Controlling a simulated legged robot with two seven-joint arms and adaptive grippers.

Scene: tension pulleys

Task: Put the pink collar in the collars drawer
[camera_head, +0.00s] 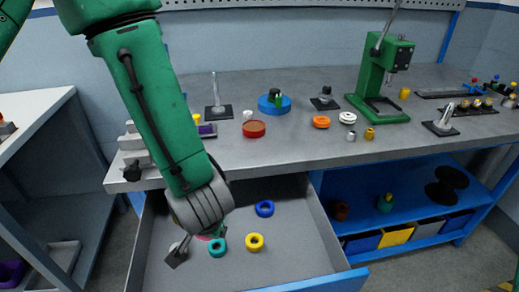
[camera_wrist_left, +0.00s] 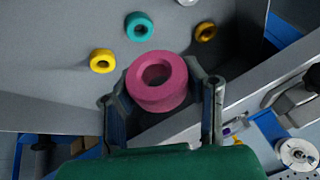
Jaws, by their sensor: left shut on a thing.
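The pink collar (camera_wrist_left: 160,97), a thick ring with a round hole, sits between the two fingers of my left gripper (camera_wrist_left: 162,85) in the left wrist view. The fingers are shut on its sides. In the head view my left gripper (camera_head: 199,243) reaches down into the open drawer (camera_head: 300,222), and only a sliver of pink shows behind it. The collar looks larger than the rings below, so it seems held above the drawer floor. The drawer holds a blue ring (camera_head: 264,208), a teal ring (camera_head: 217,248) and a yellow ring (camera_head: 254,242). My right gripper is not in view.
The grey workbench (camera_head: 290,150) overhangs the drawer's back. On it stand a green press (camera_head: 385,75), an orange ring (camera_head: 321,122), a red-brown disc (camera_head: 254,129) and small parts. An orange-brown ring (camera_wrist_left: 205,32) also lies in the drawer. The drawer's right side has free floor.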

